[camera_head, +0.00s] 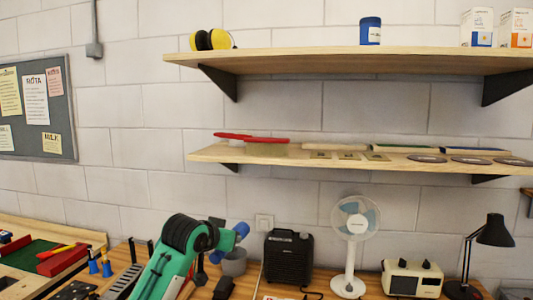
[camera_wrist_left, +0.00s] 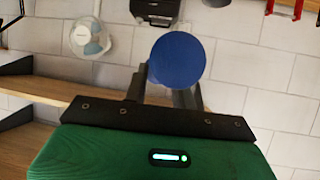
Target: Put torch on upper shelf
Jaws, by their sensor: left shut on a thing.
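My left gripper (camera_head: 217,240), on the green arm, is in front of the wall, below the lower shelf and left of the black heater. It is shut on a blue torch (camera_head: 241,231), whose end sticks out to the right of the fingers. In the left wrist view the torch (camera_wrist_left: 178,61) shows as a round blue face between the dark fingers (camera_wrist_left: 166,88); the rest of it is hidden. The upper shelf (camera_head: 340,63) is a wooden board on black brackets, well above the gripper. My right gripper is not in view.
The upper shelf holds yellow ear defenders (camera_head: 211,40), a blue jar (camera_head: 370,30) and boxes (camera_head: 478,27) at right, with bare board between. The lower shelf (camera_head: 240,155) holds red-handled tools and flat items. A heater (camera_head: 288,257), fan (camera_head: 353,218), radio (camera_head: 412,277) and lamp (camera_head: 495,232) stand below.

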